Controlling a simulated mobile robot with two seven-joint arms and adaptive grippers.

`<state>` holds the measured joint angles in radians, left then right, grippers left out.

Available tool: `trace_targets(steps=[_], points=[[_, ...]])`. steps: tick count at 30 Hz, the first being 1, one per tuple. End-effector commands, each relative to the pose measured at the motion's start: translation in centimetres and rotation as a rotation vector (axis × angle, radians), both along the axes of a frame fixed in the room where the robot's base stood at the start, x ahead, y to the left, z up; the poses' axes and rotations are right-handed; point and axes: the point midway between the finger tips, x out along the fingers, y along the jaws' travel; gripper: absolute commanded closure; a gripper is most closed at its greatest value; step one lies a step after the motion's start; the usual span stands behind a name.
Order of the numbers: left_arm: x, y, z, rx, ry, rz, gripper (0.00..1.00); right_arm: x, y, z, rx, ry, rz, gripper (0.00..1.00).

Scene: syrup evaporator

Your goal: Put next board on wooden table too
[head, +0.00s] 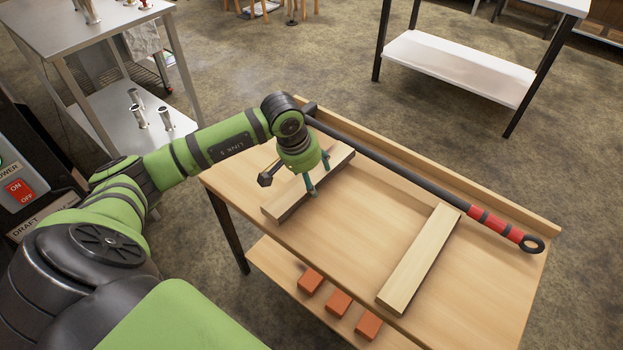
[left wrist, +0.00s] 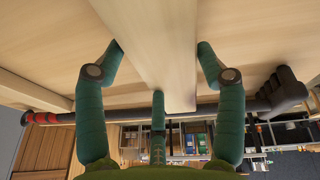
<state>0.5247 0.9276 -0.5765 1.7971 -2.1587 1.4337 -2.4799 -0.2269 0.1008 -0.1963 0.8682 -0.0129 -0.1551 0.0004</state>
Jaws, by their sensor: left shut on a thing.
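The wooden table (head: 340,240) has a raised rim along its far edge. One pale board (head: 285,204) lies at its left part, under my left gripper. A second pale board (head: 420,262) lies flat on the right part, well apart from the first. My left gripper (head: 318,178) is shut on the left board, near its middle, from above. In the left wrist view the fingers stand on both sides of this board (left wrist: 155,40). I cannot tell whether the held board touches the tabletop. My right gripper is not in view.
A long black tool (head: 395,172) with a red grip (head: 495,224) lies along the table's far side. Several orange bricks (head: 338,303) sit on the lower shelf. A steel table (head: 85,35) stands at back left, a white-shelved table (head: 460,68) at back right. The tabletop between the boards is clear.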

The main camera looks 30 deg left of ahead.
Motion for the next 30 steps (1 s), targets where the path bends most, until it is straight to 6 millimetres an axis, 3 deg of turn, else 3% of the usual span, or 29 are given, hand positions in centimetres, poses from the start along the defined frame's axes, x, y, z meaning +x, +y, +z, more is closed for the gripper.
trace_targets(steps=[3,13,14,15,30], points=[[0.0,0.0,-1.7,-0.002,0.001,0.002,0.86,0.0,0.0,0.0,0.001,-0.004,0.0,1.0],[0.1,0.0,-2.3,0.001,-0.002,0.001,0.86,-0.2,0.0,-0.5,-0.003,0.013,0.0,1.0],[0.0,0.0,-2.2,0.001,0.0,0.0,0.22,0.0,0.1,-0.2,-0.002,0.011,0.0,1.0],[0.0,0.0,-2.2,0.001,0.0,0.0,0.06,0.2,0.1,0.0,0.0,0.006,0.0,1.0],[0.0,0.0,-1.7,0.001,0.0,0.0,0.05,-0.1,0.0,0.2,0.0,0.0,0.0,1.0]])
